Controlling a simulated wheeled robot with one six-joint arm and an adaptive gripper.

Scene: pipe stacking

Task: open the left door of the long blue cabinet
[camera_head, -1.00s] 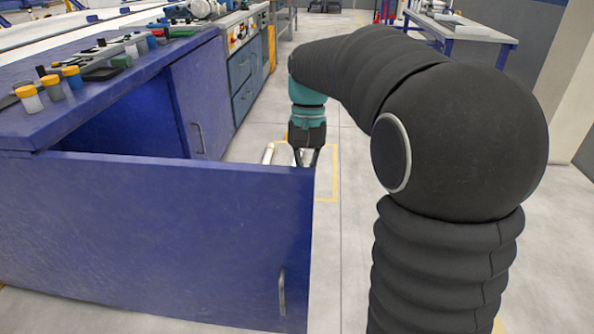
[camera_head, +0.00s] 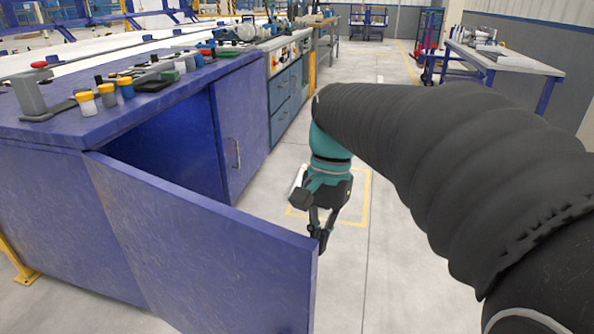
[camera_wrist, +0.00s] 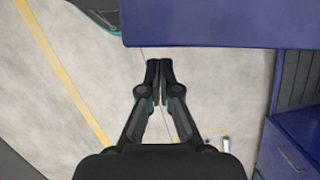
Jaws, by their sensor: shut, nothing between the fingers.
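The long blue cabinet (camera_head: 50,205) stands at the left with its top covered in small items. Its left door (camera_head: 215,262) stands wide open, swung out toward the camera, with dark interior behind it. The right door (camera_head: 238,125) is closed and has a metal handle (camera_head: 237,153). My gripper (camera_head: 321,243) is shut and empty at the free edge of the open door, pointing down. In the wrist view my fingertips (camera_wrist: 158,66) are together just below the blue door panel (camera_wrist: 225,22). Whether they touch it I cannot tell. The left door's handle is not visible.
Jars (camera_head: 106,95), a grey clamp-like tool (camera_head: 35,90) and other small items sit on the cabinet top. A drawer unit (camera_head: 285,100) stands beyond it. A workbench (camera_head: 500,62) is at the back right.

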